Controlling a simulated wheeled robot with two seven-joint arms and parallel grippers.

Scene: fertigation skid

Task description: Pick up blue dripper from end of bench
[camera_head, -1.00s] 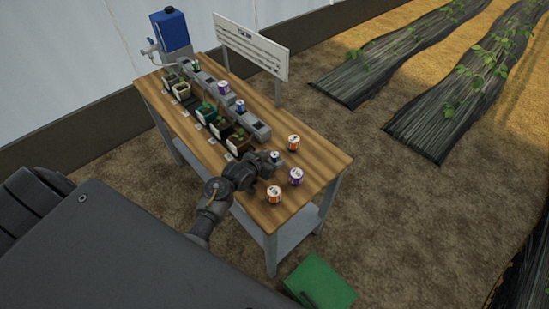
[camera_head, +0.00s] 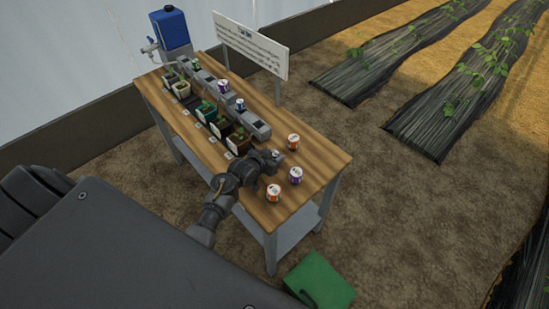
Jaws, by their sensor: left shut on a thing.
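My left gripper (camera_head: 273,157) is over the near part of the wooden bench (camera_head: 315,160), shut on a small pale and dark-topped thing, the blue dripper (camera_head: 278,153). The gripper hides most of it, and I cannot tell whether it still touches the bench top. Close by stand two orange-and-white drippers, one behind (camera_head: 293,142) and one in front (camera_head: 273,193), and a purple-and-white dripper (camera_head: 296,175). My right gripper is not in view.
A grey rail (camera_head: 256,128) holds more drippers, among them a blue one (camera_head: 240,104) and a purple one (camera_head: 223,86). Several potted seedlings (camera_head: 207,112) line its left side. A blue tank (camera_head: 170,28) and a sign (camera_head: 250,46) stand at the back. A green box (camera_head: 320,280) lies below.

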